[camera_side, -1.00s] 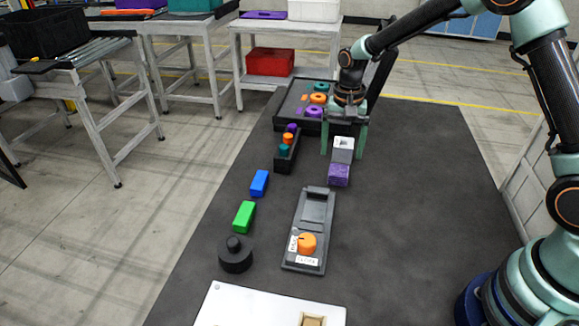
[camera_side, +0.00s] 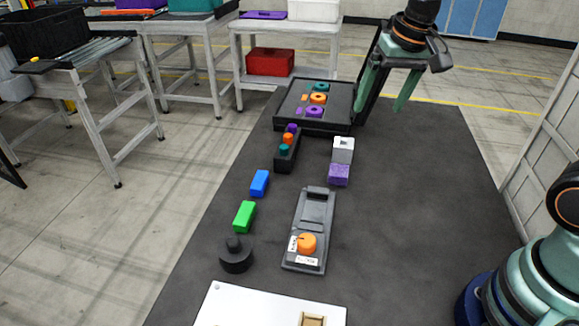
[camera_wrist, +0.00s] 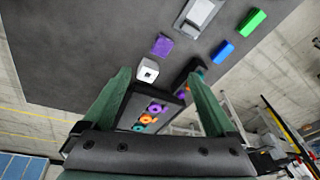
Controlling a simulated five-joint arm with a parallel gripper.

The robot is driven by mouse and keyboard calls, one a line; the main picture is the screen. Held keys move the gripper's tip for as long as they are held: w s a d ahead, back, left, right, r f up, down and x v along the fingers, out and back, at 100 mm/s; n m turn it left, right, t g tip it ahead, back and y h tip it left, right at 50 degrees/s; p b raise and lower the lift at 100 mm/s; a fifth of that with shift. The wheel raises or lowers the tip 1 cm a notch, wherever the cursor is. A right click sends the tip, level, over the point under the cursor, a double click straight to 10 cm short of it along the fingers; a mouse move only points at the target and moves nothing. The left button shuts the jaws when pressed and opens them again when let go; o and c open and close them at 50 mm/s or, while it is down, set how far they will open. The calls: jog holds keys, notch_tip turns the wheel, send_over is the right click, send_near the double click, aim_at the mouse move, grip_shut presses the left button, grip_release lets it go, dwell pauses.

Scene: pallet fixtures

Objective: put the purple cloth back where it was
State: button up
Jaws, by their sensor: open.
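The purple cloth (camera_side: 339,174) lies as a small folded square on the dark mat, just in front of a white and grey block (camera_side: 343,145) with a dark opening on top. In the wrist view the cloth (camera_wrist: 162,45) shows beyond the white block (camera_wrist: 148,70), with a small gap between them. My gripper (camera_side: 381,100) is open and empty, raised above the mat, behind and to the right of the block. In the wrist view its two green fingers (camera_wrist: 158,76) are spread apart with nothing held.
An open dark case (camera_side: 290,110) with coloured rings stands at the back, its lid upright beside my gripper. A narrow black rack (camera_side: 285,160), blue block (camera_side: 260,183), green block (camera_side: 244,216) and grey fixture with orange knob (camera_side: 288,262) lie left and front.

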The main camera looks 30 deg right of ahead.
jog(key=s+r+n+t, duration=0.1)
jog(key=s+n, duration=0.3)
jog(key=s, duration=0.5)
jog(key=shift+t, duration=0.9)
